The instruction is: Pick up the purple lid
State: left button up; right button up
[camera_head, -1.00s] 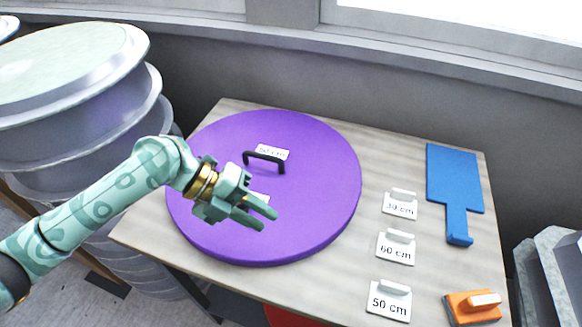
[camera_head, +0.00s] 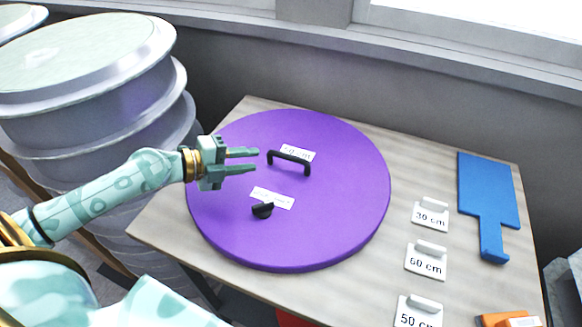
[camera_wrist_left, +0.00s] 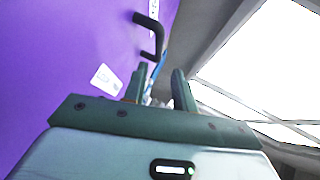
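The purple lid (camera_head: 330,215) is a large round disc lying flat on the wooden table. It has a black bar handle (camera_head: 290,157) toward its far side, a small black knob (camera_head: 262,210) and two white labels. My left gripper (camera_head: 258,161) is open and empty above the left part of the lid, its fingers pointing right toward the handle, a short way from it. In the left wrist view the purple lid (camera_wrist_left: 60,70) fills the left side and the handle (camera_wrist_left: 152,35) shows just beyond the open fingers (camera_wrist_left: 158,82). My right gripper is not in view.
On the table's right are a blue paddle-shaped tool (camera_head: 488,195), tags reading 30 cm (camera_head: 431,216), 60 cm (camera_head: 427,262) and 50 cm (camera_head: 415,312), and an orange block (camera_head: 507,319). Stacked grey moulds (camera_head: 90,100) stand at the left. A wall and window sill run behind.

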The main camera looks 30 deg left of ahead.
aim_at(285, 157)
pick_arm(q)
jog(key=p+x, duration=0.2)
jog(key=x, duration=0.4)
jog(key=shift+w+d, duration=0.15)
jog(key=p+x, duration=0.2)
jog(key=x, duration=0.2)
jog(key=shift+w+d+f, duration=0.15)
jog(key=shift+w+f, duration=0.05)
jog(key=shift+f, duration=0.05)
jog(key=shift+w+d+f, duration=0.15)
grip_shut()
